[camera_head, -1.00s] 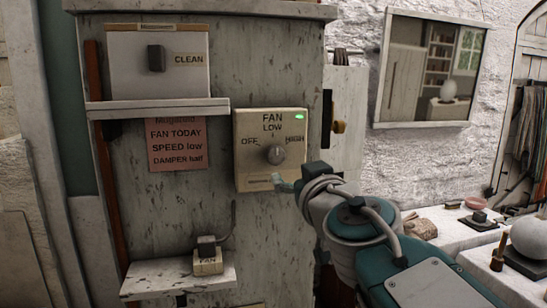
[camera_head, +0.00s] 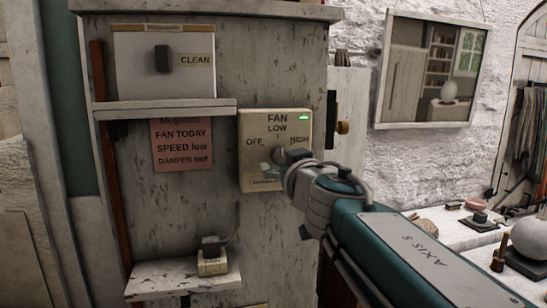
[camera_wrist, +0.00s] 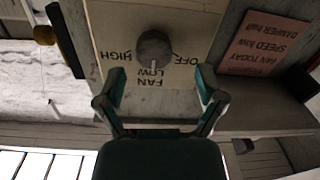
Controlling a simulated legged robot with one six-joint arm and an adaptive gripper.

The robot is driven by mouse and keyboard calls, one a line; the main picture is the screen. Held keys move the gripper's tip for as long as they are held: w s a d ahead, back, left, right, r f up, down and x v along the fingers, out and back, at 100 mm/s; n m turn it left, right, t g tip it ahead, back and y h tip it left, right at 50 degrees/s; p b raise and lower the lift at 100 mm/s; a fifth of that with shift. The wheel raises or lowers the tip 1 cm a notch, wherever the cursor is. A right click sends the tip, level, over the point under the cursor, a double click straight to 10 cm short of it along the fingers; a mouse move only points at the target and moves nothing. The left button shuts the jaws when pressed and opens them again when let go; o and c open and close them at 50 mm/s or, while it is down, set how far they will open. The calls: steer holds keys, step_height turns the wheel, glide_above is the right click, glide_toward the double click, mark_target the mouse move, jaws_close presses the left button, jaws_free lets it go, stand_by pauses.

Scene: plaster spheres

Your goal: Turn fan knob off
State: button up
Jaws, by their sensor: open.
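The cream fan panel (camera_head: 256,130) is fixed to the front of the worn grey cabinet, with OFF at left, LOW at top and HIGH at right. Its round grey knob (camera_head: 279,155) sits in the middle, partly hidden by my gripper (camera_head: 272,167) in the head view. A green light glows at the panel's top right. In the wrist view the panel is upside down, and the white mark on the knob (camera_wrist: 154,47) faces LOW. My gripper (camera_wrist: 160,73) is open and empty, its two fingers apart on either side of the knob's line.
A pink note (camera_head: 182,145) reads FAN TODAY SPEED low. A ledge (camera_head: 165,108) with a CLEAN switch box (camera_head: 190,80) is at upper left. A lower shelf (camera_head: 160,280) holds a small dark-topped switch (camera_head: 212,258). A latch (camera_head: 342,127) projects right of the panel.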

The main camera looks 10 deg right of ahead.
mark_target(283, 158)
steer(key=shift+w+d+f, duration=0.1)
steer(key=shift+w+d, duration=0.3)
steer(key=shift+w, duration=1.65)
steer(key=shift+w+a, duration=0.35)
steer(key=shift+d, duration=0.1)
steer(key=shift+d, duration=0.1)
steer(key=c, duration=1.2)
